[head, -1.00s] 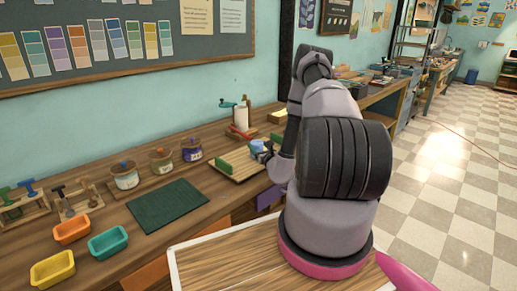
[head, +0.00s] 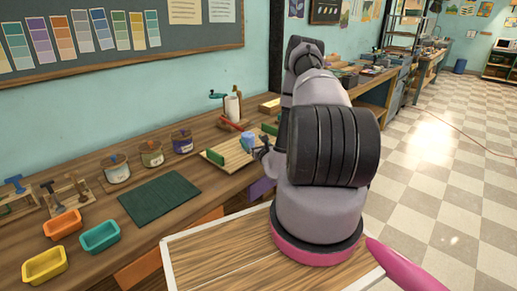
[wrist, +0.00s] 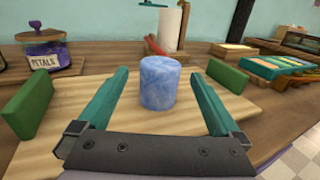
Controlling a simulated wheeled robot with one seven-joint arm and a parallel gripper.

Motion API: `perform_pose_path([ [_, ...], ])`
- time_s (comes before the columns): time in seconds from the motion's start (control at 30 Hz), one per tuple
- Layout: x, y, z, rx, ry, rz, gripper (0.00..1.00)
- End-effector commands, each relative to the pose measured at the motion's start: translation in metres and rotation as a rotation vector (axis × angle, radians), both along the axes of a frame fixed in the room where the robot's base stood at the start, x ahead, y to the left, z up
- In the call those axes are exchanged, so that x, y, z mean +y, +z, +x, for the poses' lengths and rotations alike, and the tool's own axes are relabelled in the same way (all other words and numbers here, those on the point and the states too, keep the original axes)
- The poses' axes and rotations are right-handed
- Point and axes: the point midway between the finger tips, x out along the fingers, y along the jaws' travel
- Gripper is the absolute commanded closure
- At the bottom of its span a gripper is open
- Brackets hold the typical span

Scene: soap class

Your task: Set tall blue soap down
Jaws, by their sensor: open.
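The tall blue soap (wrist: 158,82) is a mottled blue cylinder standing upright on a pale wooden board (wrist: 70,145) in the wrist view. In the head view the soap (head: 248,138) shows small on the board (head: 230,150), partly hidden by my gripper. My gripper (wrist: 160,98) is open, with one teal finger on each side of the soap. Gaps show between the soap and both fingers. In the head view my gripper (head: 264,150) is at the right end of the board.
Green blocks (wrist: 27,107) and (wrist: 229,75) stand at the board's left and right. A jar labelled PETALS (wrist: 44,48) and a white roll on a stand (wrist: 171,25) are behind. A dark green mat (head: 160,198) and coloured trays (head: 100,236) lie to the left.

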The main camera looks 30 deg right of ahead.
Motion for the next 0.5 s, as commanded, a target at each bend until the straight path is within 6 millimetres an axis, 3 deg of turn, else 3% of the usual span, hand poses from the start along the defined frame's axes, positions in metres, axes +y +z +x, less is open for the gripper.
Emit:
perform_pose_path([
  [0.2, 0.001, -0.001, -0.050, 0.005, -0.003, 0.003, 0.00],
  [0.5, 0.003, 0.000, -0.084, 0.001, -0.003, 0.002, 0.00],
])
